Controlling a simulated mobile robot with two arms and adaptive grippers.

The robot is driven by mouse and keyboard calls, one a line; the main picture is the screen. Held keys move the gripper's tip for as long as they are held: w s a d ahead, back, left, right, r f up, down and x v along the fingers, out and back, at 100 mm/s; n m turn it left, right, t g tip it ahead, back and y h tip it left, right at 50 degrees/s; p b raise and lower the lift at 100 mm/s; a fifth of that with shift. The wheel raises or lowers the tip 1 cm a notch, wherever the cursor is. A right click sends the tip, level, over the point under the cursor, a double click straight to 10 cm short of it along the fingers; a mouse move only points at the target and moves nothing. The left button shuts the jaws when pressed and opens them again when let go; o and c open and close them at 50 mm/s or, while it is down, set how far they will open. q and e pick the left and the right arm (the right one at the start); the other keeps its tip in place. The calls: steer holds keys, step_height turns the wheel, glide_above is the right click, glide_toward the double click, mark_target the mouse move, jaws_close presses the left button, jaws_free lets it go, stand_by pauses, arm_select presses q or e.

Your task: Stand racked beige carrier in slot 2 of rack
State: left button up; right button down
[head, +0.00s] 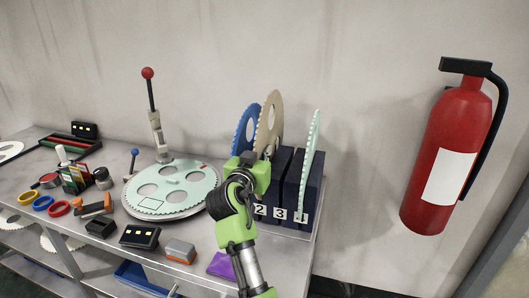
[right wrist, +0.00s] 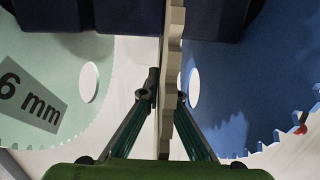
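The beige carrier (head: 269,117) is a toothed disc standing upright at the dark blue rack (head: 312,195), between a blue carrier (head: 245,130) and a mint carrier (head: 310,150). My right gripper (head: 262,163) covers its lower part and the slot under it, behind the label 2. In the right wrist view the beige carrier (right wrist: 173,70) is edge-on between the two fingers (right wrist: 165,100), which appear shut on it. It runs into the gap between two dark rack blocks there. How deep it sits is hidden. My left gripper is not in view.
A mint disc with holes (head: 175,187) lies on a round plate left of the rack. A lever with a red knob (head: 149,85) rises behind it. A purple block (head: 221,264) and an orange-grey block (head: 180,251) lie in front. A fire extinguisher (head: 450,150) hangs right.

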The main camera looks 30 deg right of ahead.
steer(key=shift+f, duration=0.35)
steer(key=shift+f+b, duration=0.1)
steer(key=shift+b, duration=0.25)
steer(key=shift+a+f, duration=0.1)
steer(key=shift+f, duration=0.2)
steer(key=shift+f+b, duration=1.35)
steer(key=shift+b, duration=0.1)
